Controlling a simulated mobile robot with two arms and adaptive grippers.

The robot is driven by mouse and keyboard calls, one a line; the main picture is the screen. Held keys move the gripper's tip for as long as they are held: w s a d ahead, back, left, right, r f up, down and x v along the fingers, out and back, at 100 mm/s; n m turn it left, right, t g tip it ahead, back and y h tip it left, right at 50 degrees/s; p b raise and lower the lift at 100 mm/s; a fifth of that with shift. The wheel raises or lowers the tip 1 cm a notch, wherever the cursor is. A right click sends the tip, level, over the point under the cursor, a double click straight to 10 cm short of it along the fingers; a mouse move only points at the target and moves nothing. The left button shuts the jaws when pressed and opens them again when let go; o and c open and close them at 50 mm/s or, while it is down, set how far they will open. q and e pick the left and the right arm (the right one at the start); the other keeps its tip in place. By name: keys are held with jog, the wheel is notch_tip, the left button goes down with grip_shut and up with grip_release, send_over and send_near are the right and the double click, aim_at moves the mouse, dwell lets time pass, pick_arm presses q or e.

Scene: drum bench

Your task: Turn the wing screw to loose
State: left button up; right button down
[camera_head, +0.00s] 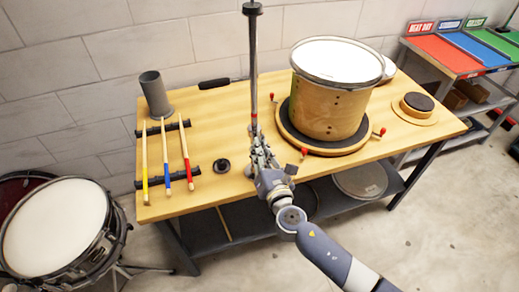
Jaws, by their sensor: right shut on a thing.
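My right gripper (257,143) is at the lower part of the rod and is shut on the wing screw there. The fingers and wrist hide the wing screw, so its angle cannot be seen. My right arm reaches in from the bottom right. My left gripper is not in view.
A wooden drum (327,105) stands on a round base with red handles, just right of the rod. Drumsticks (165,155) lie on a rack at left beside a grey cup (155,95). A black round piece (222,167) lies left of my gripper.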

jog(key=shift+s+f, duration=0.1)
jog(key=shift+f, duration=0.05)
jog(key=c, duration=1.7)
grip_release()
jog(key=v, duration=1.2)
